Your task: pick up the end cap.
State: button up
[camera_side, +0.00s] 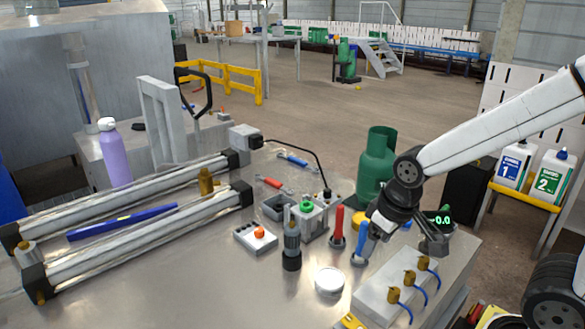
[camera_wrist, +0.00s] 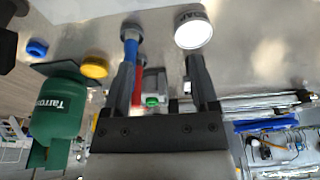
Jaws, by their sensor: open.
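No part is clearly marked as the end cap. A round white-topped piece (camera_side: 329,280) lies on the metal bench near the front in the side view. My gripper (camera_side: 402,243) is above the bench, right of the blue-handled tool (camera_side: 361,241). In the wrist view my gripper (camera_wrist: 163,50) has its two dark fingers spread, with nothing held between them. The left finger partly overlaps the blue tool in that view.
A red-handled tool (camera_side: 338,226) stands behind the blue one. A pale block with brass fittings (camera_side: 374,302) lies below my gripper. A green gas bottle (camera_side: 377,165) stands behind. A small box with an orange button (camera_side: 256,239) and two long rails are to the left.

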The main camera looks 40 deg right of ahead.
jog(key=w+v, duration=0.1)
jog(key=v, duration=0.2)
jog(key=t, duration=0.2)
send_over(328, 190)
jog(key=s, duration=0.3)
jog(key=shift+s+f+x, duration=0.15)
jog(key=shift+s+x, duration=0.15)
jog(key=shift+x, duration=1.65)
jog(key=shift+s+f+x, duration=0.1)
jog(key=shift+s+x, duration=0.2)
jog(key=shift+x, duration=1.65)
jog(key=shift+s+f+x, duration=0.15)
jog(key=shift+s+x, duration=0.15)
jog(key=shift+x, duration=1.65)
grip_shut()
